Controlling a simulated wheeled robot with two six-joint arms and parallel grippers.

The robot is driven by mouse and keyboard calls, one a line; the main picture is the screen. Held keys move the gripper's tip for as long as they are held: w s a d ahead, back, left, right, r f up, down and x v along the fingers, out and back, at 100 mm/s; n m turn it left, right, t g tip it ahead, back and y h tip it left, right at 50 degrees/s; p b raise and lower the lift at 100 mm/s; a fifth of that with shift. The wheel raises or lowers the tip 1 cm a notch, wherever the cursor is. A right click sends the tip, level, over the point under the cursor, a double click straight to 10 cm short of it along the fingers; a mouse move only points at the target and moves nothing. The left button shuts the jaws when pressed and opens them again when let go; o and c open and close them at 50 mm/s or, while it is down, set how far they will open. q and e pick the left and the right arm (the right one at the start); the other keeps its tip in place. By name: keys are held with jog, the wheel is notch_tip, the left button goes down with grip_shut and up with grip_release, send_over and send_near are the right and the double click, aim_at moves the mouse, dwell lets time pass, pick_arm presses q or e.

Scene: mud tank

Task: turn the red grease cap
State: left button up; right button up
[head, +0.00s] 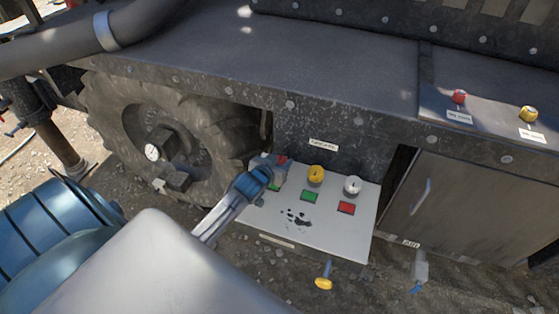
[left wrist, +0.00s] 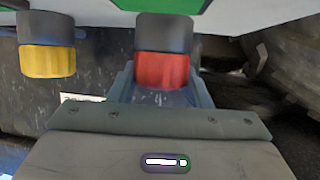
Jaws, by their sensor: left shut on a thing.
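The red grease cap (head: 283,160) sits at the upper left of a pale panel (head: 335,235) and is mostly covered by my gripper in the head view. In the left wrist view the red cap (left wrist: 162,70) is a ribbed knob on a dark collar. My left gripper (head: 273,171) reaches it from the lower left. It is shut on the red cap, with its jaws at the cap's sides. My right gripper is not in view.
A yellow cap (head: 316,174) and a white cap (head: 352,185) stand to the right, above green and red labels. A large tyre (head: 115,115) is left of the panel. A dark ledge (head: 330,75) overhangs it. A yellow-ended part (head: 323,283) hangs below.

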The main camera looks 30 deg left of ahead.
pick_arm(q)
jog(key=o, duration=0.8)
jog(key=shift+w, duration=0.1)
jog(key=shift+o, duration=1)
jog(key=shift+w+f, duration=0.1)
jog(key=b+v, duration=0.2)
jog(key=v, duration=0.9)
jog(key=shift+a, duration=0.1)
